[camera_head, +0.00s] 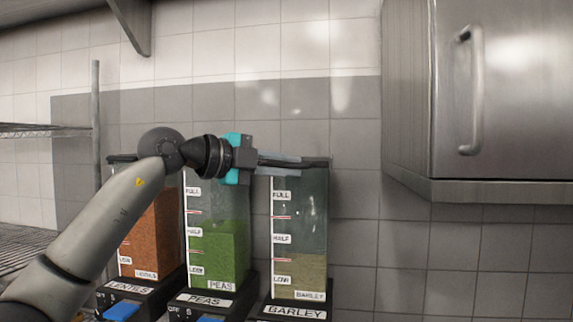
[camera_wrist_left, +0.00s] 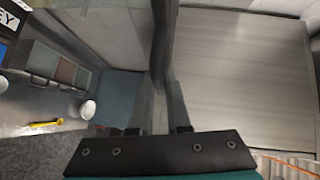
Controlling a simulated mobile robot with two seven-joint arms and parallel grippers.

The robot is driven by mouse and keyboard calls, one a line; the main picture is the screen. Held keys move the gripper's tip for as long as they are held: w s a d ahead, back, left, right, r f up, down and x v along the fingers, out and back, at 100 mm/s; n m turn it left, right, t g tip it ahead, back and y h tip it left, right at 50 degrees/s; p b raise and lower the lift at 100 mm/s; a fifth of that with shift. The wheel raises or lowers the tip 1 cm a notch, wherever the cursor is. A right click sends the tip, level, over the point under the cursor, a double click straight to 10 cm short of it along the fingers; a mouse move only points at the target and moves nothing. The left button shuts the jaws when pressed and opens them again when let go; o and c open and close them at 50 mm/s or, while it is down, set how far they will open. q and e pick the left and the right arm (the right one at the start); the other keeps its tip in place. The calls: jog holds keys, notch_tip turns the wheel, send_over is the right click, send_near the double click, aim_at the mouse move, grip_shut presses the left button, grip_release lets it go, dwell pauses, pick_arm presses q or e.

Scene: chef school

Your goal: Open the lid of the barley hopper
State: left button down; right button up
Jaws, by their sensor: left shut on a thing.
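The barley hopper (camera_head: 300,235) is the rightmost of three clear hoppers in the head view, partly filled with pale grain. Its dark lid (camera_head: 318,162) lies across the top and looks level; I cannot tell whether it is slightly raised. My left gripper (camera_head: 296,161) reaches in from the left at lid height and is shut on the lid. In the left wrist view, the two fingers (camera_wrist_left: 162,105) stand on either side of the dark lid edge (camera_wrist_left: 163,40). The fingers hide part of the lid in the head view. My right gripper is in neither view.
The peas hopper (camera_head: 218,250) and lentils hopper (camera_head: 150,240) stand just left, under my left arm. A steel wall cabinet (camera_head: 500,100) with a handle hangs at the upper right. Tiled wall is behind. A wire shelf (camera_head: 40,130) is at the far left.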

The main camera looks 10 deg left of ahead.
pick_arm(q)
jog(key=shift+w, duration=0.3)
jog(key=c, duration=1.2)
grip_release()
jog(key=o, duration=0.3)
jog(key=shift+s, duration=0.1)
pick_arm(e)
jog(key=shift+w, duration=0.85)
pick_arm(q)
jog(key=shift+s+a, duration=0.15)
jog(key=b+v, duration=0.3)
jog(key=v, duration=1.1)
jog(key=shift+s+a+b, duration=0.25)
jog(key=shift+a+b, duration=0.05)
jog(key=shift+b, duration=0.05)
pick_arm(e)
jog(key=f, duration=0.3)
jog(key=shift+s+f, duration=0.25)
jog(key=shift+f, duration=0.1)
pick_arm(q)
jog(key=shift+r, duration=0.1)
